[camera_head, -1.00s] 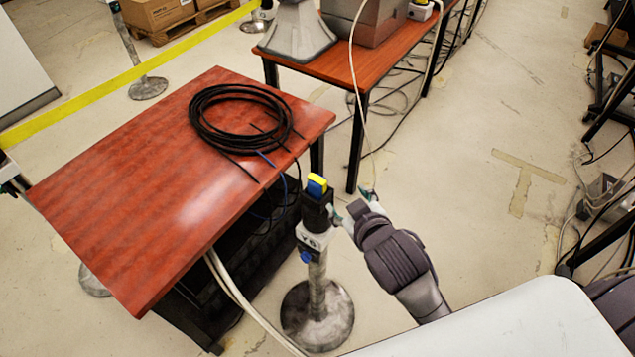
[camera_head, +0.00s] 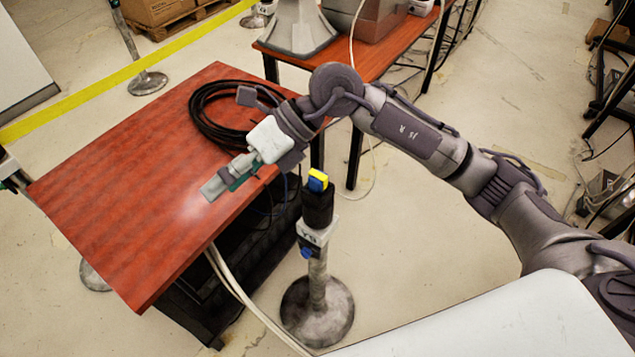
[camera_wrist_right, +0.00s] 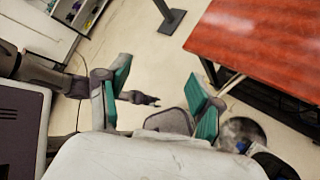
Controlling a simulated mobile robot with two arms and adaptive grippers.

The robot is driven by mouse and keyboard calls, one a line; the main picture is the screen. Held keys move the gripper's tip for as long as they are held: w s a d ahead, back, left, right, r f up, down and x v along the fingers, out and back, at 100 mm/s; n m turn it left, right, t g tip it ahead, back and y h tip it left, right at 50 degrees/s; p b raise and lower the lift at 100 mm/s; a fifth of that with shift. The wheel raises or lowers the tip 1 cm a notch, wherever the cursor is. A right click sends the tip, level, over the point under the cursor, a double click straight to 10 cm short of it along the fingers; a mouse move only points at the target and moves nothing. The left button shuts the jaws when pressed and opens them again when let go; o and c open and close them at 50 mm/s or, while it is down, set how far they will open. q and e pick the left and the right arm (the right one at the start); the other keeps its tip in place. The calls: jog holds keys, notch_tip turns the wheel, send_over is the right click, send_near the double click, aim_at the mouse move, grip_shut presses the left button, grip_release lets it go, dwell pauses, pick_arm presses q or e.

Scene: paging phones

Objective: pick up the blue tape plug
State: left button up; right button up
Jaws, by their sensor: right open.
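The blue tape plug (camera_head: 318,182), with a yellow part on it, sits at the top of a dark-headed stand post beside the table's right edge. A small blue part of the post (camera_wrist_right: 243,147) shows there at the lower right, partly hidden.
The red-brown table (camera_head: 110,205) carries a coil of black cable (camera_head: 205,115), partly hidden by my right arm. The post's round base (camera_head: 317,312) stands on the floor with pale cables beside it. A second table (camera_head: 380,62) stands behind.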

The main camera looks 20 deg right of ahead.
jog(key=w+d+f+t+h, duration=0.25)
jog(key=w+d+h, duration=0.35)
jog(key=d, duration=0.5)
jog(key=m+h, duration=0.1)
jog(key=h, duration=0.4)
send_near(319, 176)
jog(key=f, duration=0.1)
jog(key=f+p, duration=0.1)
jog(key=f, duration=0.1)
jog(key=f+p, duration=0.1)
jog(key=shift+w+d+f, duration=0.1)
jog(key=shift+w+f, duration=0.2)
jog(key=shift+w, duration=0.1)
jog(key=shift+f, duration=0.55)
jog(key=shift+f+p, duration=0.3)
jog(key=shift+p, duration=0.1)
jog(key=f, duration=0.1)
jog(key=f+p, duration=0.1)
jog(key=f, duration=0.1)
jog(key=shift+w+a+f+p, duration=0.15)
jog(key=shift+a+f+p, duration=0.15)
jog(key=shift+f, duration=0.45)
grip_shut()
